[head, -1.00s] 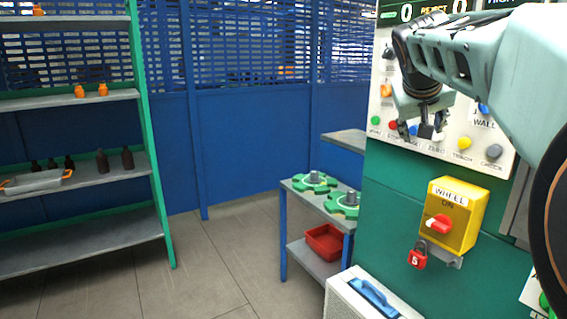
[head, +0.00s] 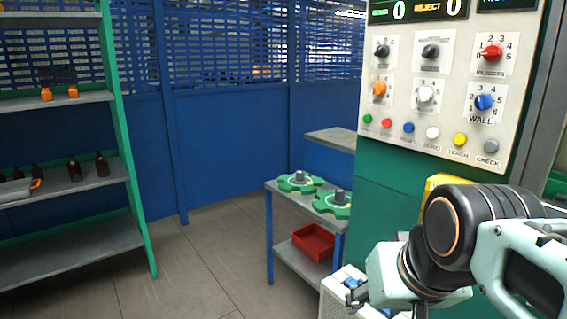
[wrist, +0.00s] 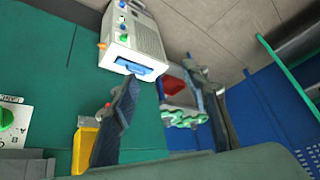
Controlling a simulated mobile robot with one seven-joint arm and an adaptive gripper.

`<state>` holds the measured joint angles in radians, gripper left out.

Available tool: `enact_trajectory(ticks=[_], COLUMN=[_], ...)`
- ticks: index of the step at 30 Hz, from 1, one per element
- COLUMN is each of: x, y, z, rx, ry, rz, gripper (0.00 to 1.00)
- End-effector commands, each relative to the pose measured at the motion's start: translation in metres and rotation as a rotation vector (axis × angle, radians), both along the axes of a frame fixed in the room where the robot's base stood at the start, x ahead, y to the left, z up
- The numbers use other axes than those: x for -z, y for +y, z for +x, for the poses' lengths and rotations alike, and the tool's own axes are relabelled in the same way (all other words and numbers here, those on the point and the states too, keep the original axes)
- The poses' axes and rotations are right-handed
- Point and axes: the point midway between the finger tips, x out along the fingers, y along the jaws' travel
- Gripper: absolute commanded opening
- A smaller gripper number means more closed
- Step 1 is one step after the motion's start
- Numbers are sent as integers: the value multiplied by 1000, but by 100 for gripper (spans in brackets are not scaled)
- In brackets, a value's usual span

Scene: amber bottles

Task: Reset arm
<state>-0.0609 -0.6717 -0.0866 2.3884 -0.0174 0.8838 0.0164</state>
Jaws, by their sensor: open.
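My arm is bent low at the right of the head view, in front of the green machine (head: 385,215). My gripper (head: 357,296) is near the bottom of that view, in front of the white box, and its fingertips are small there. In the wrist view, my gripper (wrist: 168,98) shows two dark fingers spread well apart with nothing between them. The white box (wrist: 150,32) with a blue handle lies beyond the fingers. The arm partly hides the yellow switch box (head: 436,182).
The control panel (head: 400,105) with knobs and buttons is clear of my arm. A side table (head: 262,187) holds green gears (head: 298,182), with a red bin (head: 313,242) below. A shelf (head: 60,165) with dark bottles stands left. The floor between is free.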

Motion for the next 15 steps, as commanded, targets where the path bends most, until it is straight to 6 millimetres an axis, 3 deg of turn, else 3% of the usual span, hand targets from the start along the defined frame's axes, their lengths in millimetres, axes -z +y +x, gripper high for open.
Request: enact_trajectory(ticks=[3, 5, 15], x=[37, 14, -64], y=[8, 8, 9], z=[-39, -37, -36], rx=[-16, -19, -20], ry=[47, 46, 48], rz=[-50, -48, -46], gripper=[42, 42, 42])
